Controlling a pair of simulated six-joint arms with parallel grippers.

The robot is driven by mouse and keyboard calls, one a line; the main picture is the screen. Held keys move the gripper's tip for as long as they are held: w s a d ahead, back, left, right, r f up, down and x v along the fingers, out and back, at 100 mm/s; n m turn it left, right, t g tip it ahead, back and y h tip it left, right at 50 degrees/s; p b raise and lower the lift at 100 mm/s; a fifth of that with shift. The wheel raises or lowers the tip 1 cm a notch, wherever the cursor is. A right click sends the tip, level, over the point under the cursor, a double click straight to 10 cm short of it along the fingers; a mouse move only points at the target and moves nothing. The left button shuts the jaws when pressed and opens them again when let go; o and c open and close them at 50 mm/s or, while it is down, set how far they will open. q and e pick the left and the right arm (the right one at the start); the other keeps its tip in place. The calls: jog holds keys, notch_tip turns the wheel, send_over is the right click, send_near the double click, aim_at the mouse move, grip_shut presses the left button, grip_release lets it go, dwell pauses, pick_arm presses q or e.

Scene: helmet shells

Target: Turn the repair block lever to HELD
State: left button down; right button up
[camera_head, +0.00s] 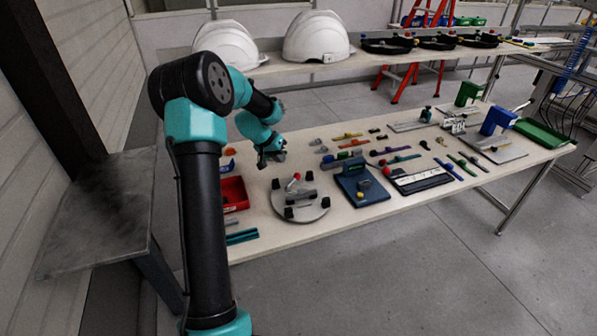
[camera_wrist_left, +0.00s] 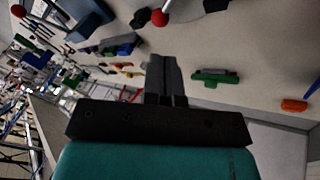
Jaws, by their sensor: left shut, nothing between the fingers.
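A round grey plate (camera_head: 318,207) with several black blocks and a red-knobbed lever (camera_head: 295,178) lies on the near left part of the table. It looks like the repair block, but I cannot read any HELD mark. The lever's red ball (camera_wrist_left: 160,17) shows at the top of the left wrist view. A blue block fixture (camera_head: 350,182) with a yellow knob stands just right of the plate. My left gripper (camera_head: 273,160) is above the table, behind and left of the plate, apart from the lever. Its fingers (camera_wrist_left: 165,70) are shut and empty. My right gripper is not in view.
A red bin (camera_head: 233,194) stands left of the plate. Several small coloured parts lie behind and right of it. A black-and-white board (camera_head: 420,180) is right of the blue fixture. A green tray (camera_head: 543,133) is far right. White helmet shells (camera_head: 316,38) stand on the back bench.

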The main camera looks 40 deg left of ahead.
pick_arm(q)
jog(key=shift+n+y, duration=0.4)
jog(key=shift+n, duration=0.2)
jog(key=a, duration=0.1)
jog(key=s+a+r, duration=0.1)
jog(key=s+a, duration=0.1)
jog(key=a, duration=0.1)
jog(key=shift+a+r, duration=0.1)
jog(key=shift+r, duration=0.05)
send_near(293, 180)
jog(key=w+a+f, duration=0.1)
jog(key=a+f, duration=0.1)
jog(key=w+a+f, duration=0.2)
jog(key=shift+w+f, duration=0.1)
jog(key=shift+f, duration=0.2)
jog(key=shift+w+d+f, duration=0.2)
jog(key=shift+w+d, duration=0.1)
jog(key=shift+d, duration=0.15)
jog(key=shift+w+d+f, duration=0.25)
jog(key=shift+w+d, duration=0.05)
jog(key=shift+d, duration=0.15)
jog(key=shift+w+d+f, duration=0.3)
jog(key=shift+w+d, duration=0.05)
jog(key=shift+d, duration=0.15)
jog(key=shift+w+d+f, duration=0.2)
jog(key=shift+d, duration=0.3)
